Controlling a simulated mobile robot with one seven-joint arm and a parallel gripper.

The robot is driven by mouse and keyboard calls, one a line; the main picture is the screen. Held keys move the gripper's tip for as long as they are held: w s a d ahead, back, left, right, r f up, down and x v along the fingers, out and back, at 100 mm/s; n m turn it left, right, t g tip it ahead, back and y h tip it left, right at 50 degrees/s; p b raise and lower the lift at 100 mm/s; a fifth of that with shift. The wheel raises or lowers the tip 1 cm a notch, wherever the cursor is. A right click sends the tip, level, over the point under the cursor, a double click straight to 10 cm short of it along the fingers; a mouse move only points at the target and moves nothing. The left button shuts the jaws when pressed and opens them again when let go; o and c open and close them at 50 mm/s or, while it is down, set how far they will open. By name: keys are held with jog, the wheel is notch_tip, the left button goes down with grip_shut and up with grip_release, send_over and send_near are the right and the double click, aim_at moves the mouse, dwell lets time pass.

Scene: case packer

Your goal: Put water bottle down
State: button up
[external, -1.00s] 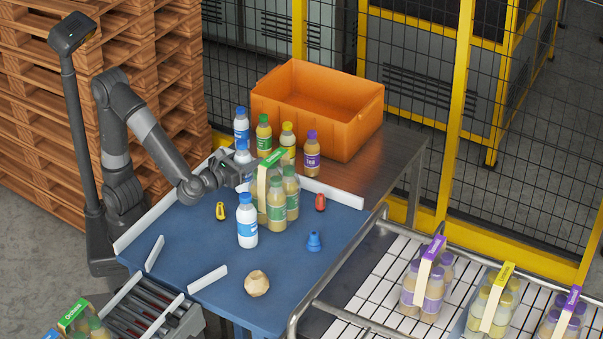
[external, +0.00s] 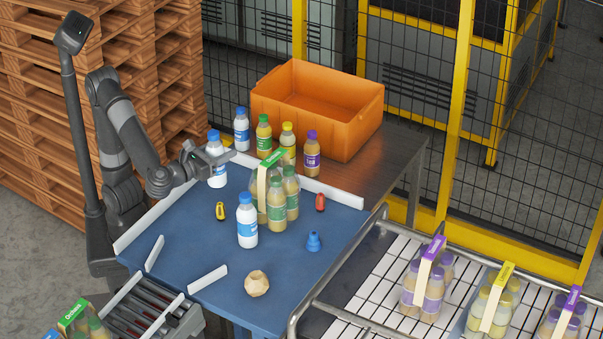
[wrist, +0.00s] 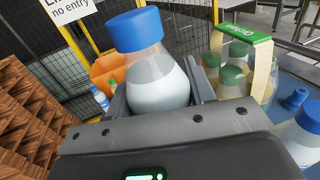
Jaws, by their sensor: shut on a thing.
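A water bottle (external: 217,173) with a blue cap and clear neck is in my gripper (external: 214,160) above the far left of the blue table (external: 190,245). My gripper is shut on it, and the bottle stands close to upright. In the wrist view the bottle (wrist: 158,75) sits between my fingers. Whether its base touches the table is hard to tell. A second blue-capped bottle (external: 247,222) stands on the blue table near its middle. A third blue-capped bottle (external: 241,130) stands on the brown table behind.
A pack of green-capped bottles (external: 277,205) stands right of my gripper. A yellow tool (external: 220,211), a red tool (external: 320,202), a blue cone (external: 314,242) and a crumpled ball (external: 256,283) lie about. An orange crate (external: 345,130) stands behind. The table's left part is clear.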

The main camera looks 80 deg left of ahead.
jog(key=w+a+m+t+h, duration=0.1)
jog(key=w+a, duration=0.5)
jog(key=w, duration=0.5)
jog(key=w+a+m+h, duration=0.1)
jog(key=w+a, duration=0.5)
jog(key=w, duration=0.5)
jog(key=w+a+t+h, duration=0.1)
jog(key=w+a, duration=0.6)
jog(key=w, duration=0.5)
jog(key=w+a+f+n+g+y, duration=0.25)
jog(key=w+a+f+y, duration=0.2)
jog(key=w+f, duration=0.4)
jog(key=w+a+f+n+g+y, duration=0.25)
jog(key=w+a+f, duration=0.25)
jog(key=w+f, duration=0.4)
notch_tip(320, 180, down, 11)
jog(key=shift+s, duration=0.35)
jog(key=shift+f, duration=0.2)
